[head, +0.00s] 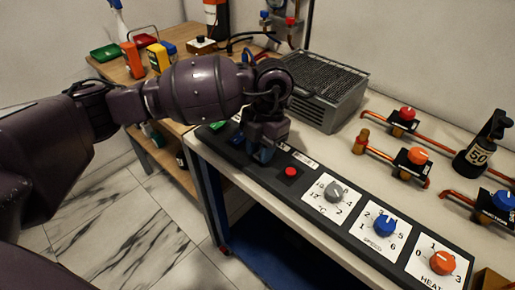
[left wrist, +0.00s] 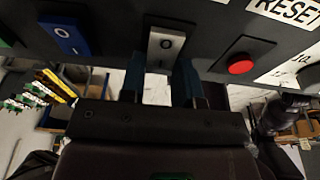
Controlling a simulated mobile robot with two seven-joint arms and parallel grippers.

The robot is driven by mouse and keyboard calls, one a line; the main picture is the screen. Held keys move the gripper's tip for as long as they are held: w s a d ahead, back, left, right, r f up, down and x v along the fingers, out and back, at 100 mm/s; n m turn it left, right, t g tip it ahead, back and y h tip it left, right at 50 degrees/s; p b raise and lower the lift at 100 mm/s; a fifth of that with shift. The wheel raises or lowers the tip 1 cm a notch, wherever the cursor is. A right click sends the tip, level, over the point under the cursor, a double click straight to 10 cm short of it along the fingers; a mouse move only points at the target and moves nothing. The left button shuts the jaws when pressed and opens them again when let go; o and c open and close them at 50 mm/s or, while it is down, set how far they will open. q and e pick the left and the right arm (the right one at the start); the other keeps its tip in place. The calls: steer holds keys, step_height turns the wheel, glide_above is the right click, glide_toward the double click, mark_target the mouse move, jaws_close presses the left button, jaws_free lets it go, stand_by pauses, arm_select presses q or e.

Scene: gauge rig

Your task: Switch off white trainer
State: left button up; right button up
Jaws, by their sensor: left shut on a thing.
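The white rocker switch (left wrist: 166,48), marked O and I, sits on the dark control panel (left wrist: 105,45) in the left wrist view. My left gripper (left wrist: 158,78) is at this switch, with one blue finger on each side of its lower part; it is shut on it. In the head view my left gripper (head: 262,150) points down at the panel (head: 318,206) and hides the white switch.
A blue rocker (left wrist: 66,38) is left of the white one and a red button (left wrist: 240,63) is right of it. Grey (head: 334,191), blue (head: 384,226) and orange (head: 442,262) knobs line the panel. A grey vented box (head: 322,90) stands behind.

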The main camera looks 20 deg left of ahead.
arm_select(q)
steer(key=shift+w+g, duration=0.1)
steer(key=shift+g, duration=0.2)
steer(key=o, duration=0.9)
steer(key=shift+p+v, duration=0.85)
steer(key=shift+v, duration=4.6)
steer(key=shift+d, duration=0.1)
